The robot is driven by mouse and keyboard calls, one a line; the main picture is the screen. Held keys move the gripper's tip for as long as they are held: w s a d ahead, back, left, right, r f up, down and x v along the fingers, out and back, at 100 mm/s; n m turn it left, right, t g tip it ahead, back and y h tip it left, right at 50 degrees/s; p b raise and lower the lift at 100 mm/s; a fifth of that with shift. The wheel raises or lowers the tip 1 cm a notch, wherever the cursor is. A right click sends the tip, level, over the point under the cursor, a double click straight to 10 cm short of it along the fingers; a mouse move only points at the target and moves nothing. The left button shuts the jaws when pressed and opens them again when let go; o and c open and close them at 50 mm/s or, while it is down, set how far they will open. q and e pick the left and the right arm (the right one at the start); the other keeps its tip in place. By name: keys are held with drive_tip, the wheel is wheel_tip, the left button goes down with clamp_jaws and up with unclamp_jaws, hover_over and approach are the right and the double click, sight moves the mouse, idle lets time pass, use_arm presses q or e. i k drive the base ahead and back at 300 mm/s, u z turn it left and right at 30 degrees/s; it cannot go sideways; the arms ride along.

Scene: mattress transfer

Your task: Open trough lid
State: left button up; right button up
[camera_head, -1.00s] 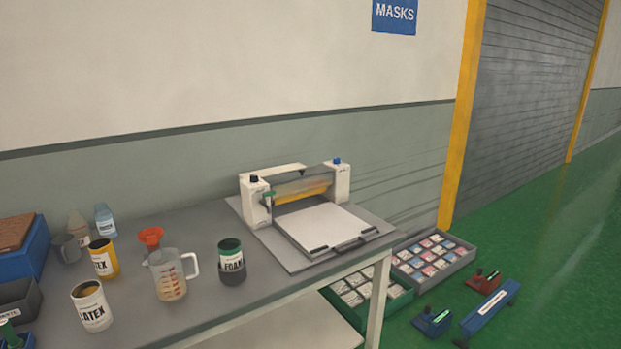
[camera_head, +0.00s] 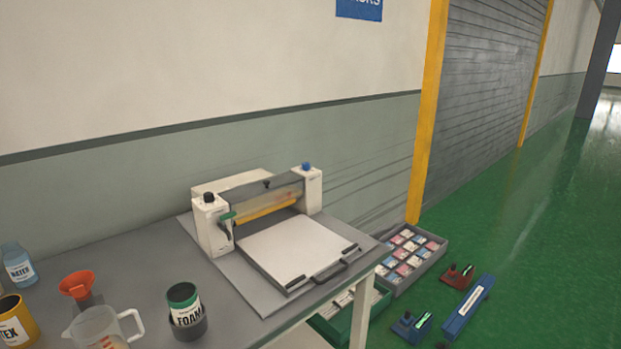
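A white press-like machine (camera_head: 252,205) stands on the right part of the grey workbench, with a yellow roller (camera_head: 265,211) between its two side posts. A flat white plate (camera_head: 293,248) with a dark front handle (camera_head: 329,272) lies in front of the roller. I cannot tell whether any of this is the trough lid. A dark knob tops the left post and a blue knob (camera_head: 306,167) the right one. Neither of my grippers shows in the head view.
On the bench (camera_head: 140,254) stand a FOAM can (camera_head: 185,307), a measuring jug (camera_head: 101,327), an orange funnel (camera_head: 77,284), a LATEX can (camera_head: 15,322) and a water bottle (camera_head: 17,266). A grey crate (camera_head: 431,262), a green crate (camera_head: 334,329) and small tools (camera_head: 467,305) lie on the green floor.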

sight(234, 195)
drive_tip(key=z, duration=0.05)
drive_tip(key=i, duration=0.9)
drive_tip(key=u, duration=0.25)
drive_tip(key=k, duration=0.5)
drive_tip(key=z, duration=0.95)
drive_tip(key=i, duration=1.05)
drive_tip(key=u, duration=0.9)
